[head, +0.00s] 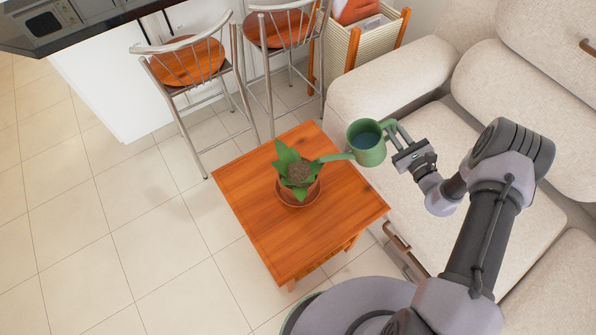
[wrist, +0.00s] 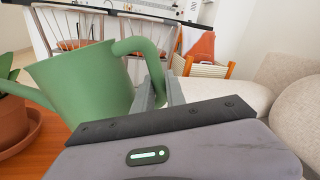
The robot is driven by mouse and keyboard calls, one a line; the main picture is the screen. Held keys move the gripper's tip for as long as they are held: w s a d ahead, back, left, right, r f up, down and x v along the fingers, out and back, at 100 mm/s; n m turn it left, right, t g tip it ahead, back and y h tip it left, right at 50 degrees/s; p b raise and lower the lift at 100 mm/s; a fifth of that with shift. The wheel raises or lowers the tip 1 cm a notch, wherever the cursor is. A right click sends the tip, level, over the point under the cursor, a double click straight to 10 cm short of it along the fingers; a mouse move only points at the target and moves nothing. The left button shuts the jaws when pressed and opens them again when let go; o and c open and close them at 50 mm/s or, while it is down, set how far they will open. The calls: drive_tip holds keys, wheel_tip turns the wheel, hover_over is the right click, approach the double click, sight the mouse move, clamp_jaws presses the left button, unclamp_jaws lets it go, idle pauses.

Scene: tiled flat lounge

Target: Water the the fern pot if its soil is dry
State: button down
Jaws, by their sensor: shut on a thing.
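A fern pot (head: 298,190) with green leaves and a brown, rough soil surface sits in a saucer on the wooden side table (head: 248,221). Its terracotta side shows at the left edge of the wrist view (wrist: 12,118). My gripper (head: 401,147) is shut on the handle of a green watering can (head: 366,152), which also fills the left of the wrist view (wrist: 82,85). Bluish water shows inside the can in the head view. The can is held above the table's right side, its spout pointing left to the pot. I see no water stream.
A beige sofa (head: 395,84) stands right of and behind the table. Two bar stools (head: 188,62) stand behind the table by the white counter (head: 108,80). A basket (head: 362,42) stands at the back. Tiled floor on the left is clear.

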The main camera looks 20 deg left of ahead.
sight(393, 127)
drive_tip(key=shift+s+a+r+n, duration=0.15)
drive_tip(key=shift+a+r+n, duration=0.1)
drive_tip(key=shift+r, duration=0.25)
drive_tip(key=shift+s+a+r+n, duration=0.2)
drive_tip(key=shift+r, duration=0.3)
drive_tip(key=shift+s+a+r+n, duration=0.15)
drive_tip(key=shift+a+r+n, duration=0.1)
drive_tip(key=shift+r, duration=0.25)
idle(2.2)
drive_tip(key=w+d+f+m, duration=0.1)
drive_tip(key=d+f+m, duration=0.1)
drive_tip(key=f, duration=0.3)
drive_tip(key=w+d+f+m, duration=0.2)
drive_tip(key=f+m, duration=0.1)
drive_tip(key=f, duration=0.3)
drive_tip(key=shift+f+m, duration=0.3)
drive_tip(key=shift+m, duration=0.1)
